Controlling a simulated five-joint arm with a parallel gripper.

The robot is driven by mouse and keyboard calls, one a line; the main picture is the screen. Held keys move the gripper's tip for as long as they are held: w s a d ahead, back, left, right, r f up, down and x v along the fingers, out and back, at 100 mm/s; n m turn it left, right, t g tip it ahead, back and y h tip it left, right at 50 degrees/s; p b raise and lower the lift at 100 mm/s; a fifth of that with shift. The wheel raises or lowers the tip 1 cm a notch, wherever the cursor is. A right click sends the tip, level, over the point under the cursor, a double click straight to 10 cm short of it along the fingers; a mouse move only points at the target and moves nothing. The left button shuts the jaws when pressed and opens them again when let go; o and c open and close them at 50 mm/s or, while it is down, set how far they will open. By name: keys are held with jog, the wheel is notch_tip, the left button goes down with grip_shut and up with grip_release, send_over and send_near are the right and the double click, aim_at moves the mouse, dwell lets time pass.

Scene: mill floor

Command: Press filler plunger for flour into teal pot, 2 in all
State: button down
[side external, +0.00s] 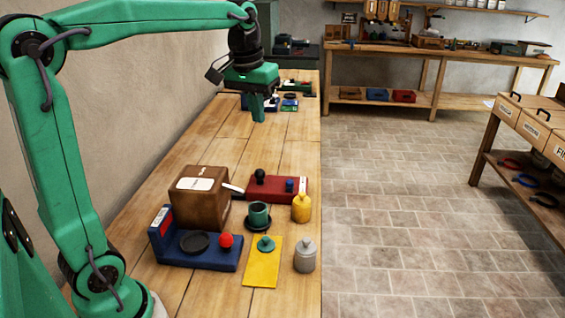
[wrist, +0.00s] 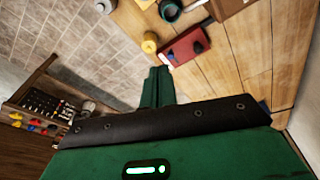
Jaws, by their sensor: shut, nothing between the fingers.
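My gripper (side external: 257,108) is shut and empty, high over the bench and beyond the red unit; its fingers also show in the wrist view (wrist: 158,85). The teal pot (side external: 258,211) stands upright on a dark saucer (side external: 258,226); part of it shows at the top of the wrist view (wrist: 170,11). A wooden box (side external: 199,205) with a white label has a pale spout reaching toward the pot. Behind the pot is a red unit (side external: 277,193) with a black knob (side external: 260,175) and a blue knob (side external: 290,185). I cannot tell which part is the filler plunger, or see the pot's contents.
A blue scale-like unit (side external: 190,259) with a black dish and red ball (side external: 226,240) stands in front of the box. A yellow mat (side external: 262,274) holds a teal lid (side external: 265,244). A yellow bottle (side external: 301,208) and grey bottle (side external: 305,256) stand near the right edge. The bench's middle is clear.

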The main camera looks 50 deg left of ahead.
jog(key=w+a+f+n+g, duration=0.2)
jog(key=w+a+f, duration=0.1)
jog(key=w+a, duration=0.5)
jog(key=n+g+h, duration=0.1)
jog(key=n+g, duration=0.1)
jog(key=n, duration=0.1)
send_over(261, 170)
jog(key=w, duration=0.3)
notch_tip(261, 170, down, 6)
jog(key=shift+a+f, duration=0.2)
jog(key=shift+f, duration=0.4)
jog(key=shift+f, duration=0.15)
jog(key=f, duration=0.4)
jog(key=s+f, duration=0.1)
jog(key=f, duration=0.3)
jog(key=s+f, duration=0.1)
jog(key=f, duration=0.4)
jog(key=shift+s, duration=0.2)
jog(key=shift+f, duration=0.25)
jog(key=shift+f, duration=0.1)
